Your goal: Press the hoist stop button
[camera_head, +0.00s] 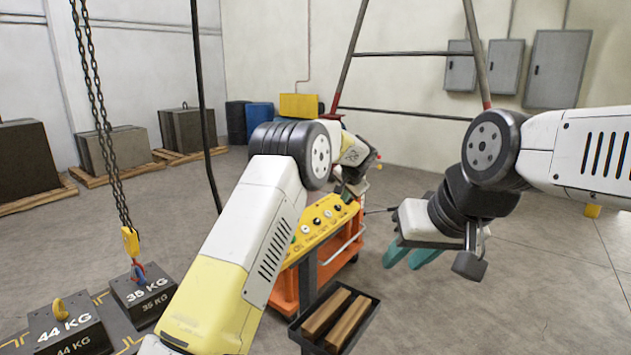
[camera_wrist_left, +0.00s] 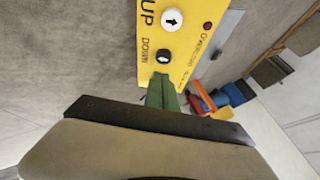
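The yellow control panel (camera_head: 318,232) stands on an orange cart, with a row of small buttons and lamps. The left wrist view shows part of the panel (camera_wrist_left: 184,62): a white UP button (camera_wrist_left: 172,19), a black DOWN button (camera_wrist_left: 163,56) and a red OVERLOAD lamp (camera_wrist_left: 208,25). I cannot pick out a stop button. My left gripper (camera_wrist_left: 163,92) has its green fingers together at the panel's edge, just below the DOWN button in the picture; contact is unclear. In the head view it is mostly hidden behind my arm. My right gripper (camera_head: 408,256) has teal fingers apart, empty, right of the cart.
A yellow hook (camera_head: 130,240) on a chain hangs at the 35 KG block (camera_head: 142,291), beside a 44 KG block (camera_head: 68,330). A black tray (camera_head: 366,318) with wooden bars sits at the cart's front. A frame (camera_head: 343,60) stands behind. Floor at right is open.

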